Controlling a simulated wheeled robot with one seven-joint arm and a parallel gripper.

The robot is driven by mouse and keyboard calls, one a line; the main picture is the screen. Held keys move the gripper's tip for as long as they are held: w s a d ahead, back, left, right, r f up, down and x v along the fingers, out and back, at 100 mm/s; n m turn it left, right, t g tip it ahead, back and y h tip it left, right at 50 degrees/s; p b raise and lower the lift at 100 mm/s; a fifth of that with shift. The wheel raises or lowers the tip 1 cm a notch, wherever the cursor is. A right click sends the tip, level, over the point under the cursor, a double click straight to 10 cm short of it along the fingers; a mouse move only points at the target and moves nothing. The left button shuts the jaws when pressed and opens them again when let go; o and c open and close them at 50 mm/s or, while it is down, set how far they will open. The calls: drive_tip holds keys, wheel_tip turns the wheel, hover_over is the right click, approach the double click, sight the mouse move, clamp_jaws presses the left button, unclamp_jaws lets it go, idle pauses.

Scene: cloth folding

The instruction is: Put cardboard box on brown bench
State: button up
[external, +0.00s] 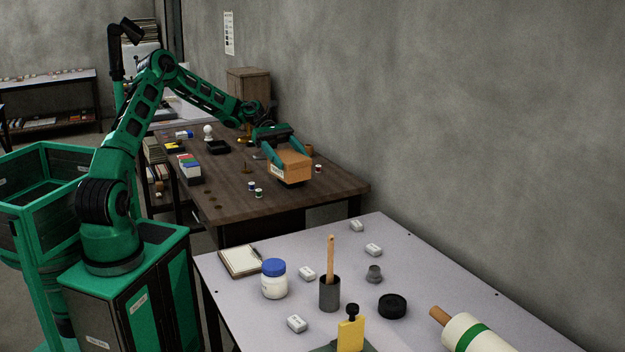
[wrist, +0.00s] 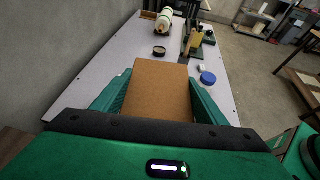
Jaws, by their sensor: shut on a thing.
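The cardboard box (external: 291,166) is a small brown carton over the right part of the brown bench (external: 232,205). My gripper (external: 279,150) is shut on it, with a green finger on each side. In the external view a dark shadow lies under the box, and I cannot tell whether it touches the bench top. In the wrist view the box (wrist: 160,88) fills the space between the two green fingers (wrist: 157,100). Its underside is hidden.
On the brown bench, small spools (external: 258,193) sit in front of the box, and a black tray (external: 217,147) and a book holder (external: 189,168) stand left. The bench's front right corner is clear. A light grey table (external: 440,270) with jars and tools is nearer the camera.

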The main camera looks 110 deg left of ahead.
drive_tip(key=r, duration=0.2)
drive_tip(key=shift+a+r, duration=0.3)
drive_tip(key=s+a+f+n+t+y, duration=0.1)
drive_tip(key=a+n+y, duration=0.4)
drive_tip(key=a, duration=0.6)
drive_tip(key=s+a+f+n+t+y, duration=0.15)
drive_tip(key=a+n+y, duration=0.3)
drive_tip(key=a, duration=0.65)
drive_tip(key=s+a+r+n+g+y, duration=0.15)
drive_tip(key=s+a+n+y, duration=0.25)
drive_tip(key=s+a, duration=0.4)
drive_tip(key=s+a+r+n+g+y, duration=0.1)
drive_tip(key=s+a+n+g+y, duration=0.25)
drive_tip(key=a, duration=0.75)
drive_tip(key=shift+t+y, duration=0.3)
drive_tip(key=shift+t, duration=0.35)
drive_tip(key=shift+s+f, duration=0.25)
drive_tip(key=shift+f, duration=2.25)
drive_tip(key=shift+s+f, duration=0.3)
drive_tip(key=shift+f, duration=2.25)
drive_tip(key=shift+s+f, duration=0.25)
drive_tip(key=shift+f, duration=2.25)
